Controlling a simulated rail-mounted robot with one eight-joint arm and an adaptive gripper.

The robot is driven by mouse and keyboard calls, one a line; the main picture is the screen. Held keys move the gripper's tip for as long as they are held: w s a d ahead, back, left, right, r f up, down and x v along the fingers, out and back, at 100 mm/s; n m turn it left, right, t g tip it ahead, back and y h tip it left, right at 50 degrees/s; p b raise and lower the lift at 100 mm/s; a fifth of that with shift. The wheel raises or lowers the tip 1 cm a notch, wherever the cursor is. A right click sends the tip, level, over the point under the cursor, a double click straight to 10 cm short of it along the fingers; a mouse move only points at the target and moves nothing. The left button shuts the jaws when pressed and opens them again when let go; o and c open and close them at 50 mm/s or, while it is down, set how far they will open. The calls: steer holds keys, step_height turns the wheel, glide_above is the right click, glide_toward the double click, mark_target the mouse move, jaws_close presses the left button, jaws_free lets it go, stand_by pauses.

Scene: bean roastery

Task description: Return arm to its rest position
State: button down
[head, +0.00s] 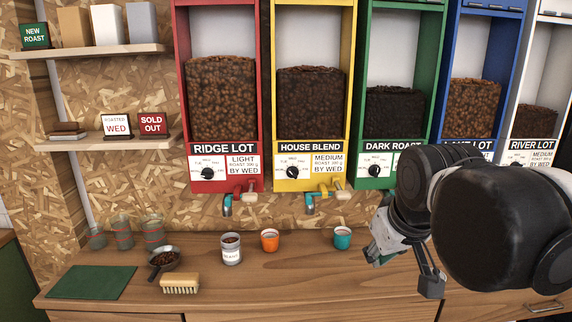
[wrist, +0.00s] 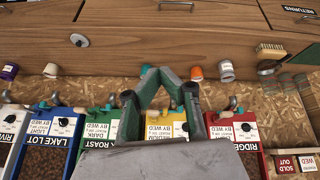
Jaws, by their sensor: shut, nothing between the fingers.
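My gripper (wrist: 166,74) is shut and empty in the wrist view, its two greenish fingers angled in to meet at the tips. The wrist picture is upside down compared with the head view. In the head view my dark, bulky arm fills the right side, and the gripper hangs in front of the dispensers, above the counter (head: 330,285). Its fingertips are hard to make out there. The arm covers parts of the blue dispenser (head: 487,60) and the white dispenser (head: 535,75).
A bean can (head: 231,250), an orange cup (head: 270,241) and a teal cup (head: 342,238) stand on the counter. A dark scoop (head: 163,262), a brush (head: 180,284) and a green mat (head: 93,282) lie left. Red (head: 181,90), yellow (head: 271,45) and green dispensers (head: 364,60) hang above.

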steer(key=s+d+f+m+t+b, duration=0.1)
steer(key=s+d+f+m, duration=0.1)
steer(key=s+f, duration=0.7)
steer(key=shift+d+f+m+b, duration=0.35)
steer(key=shift+d+f, duration=0.2)
steer(key=shift+f, duration=0.4)
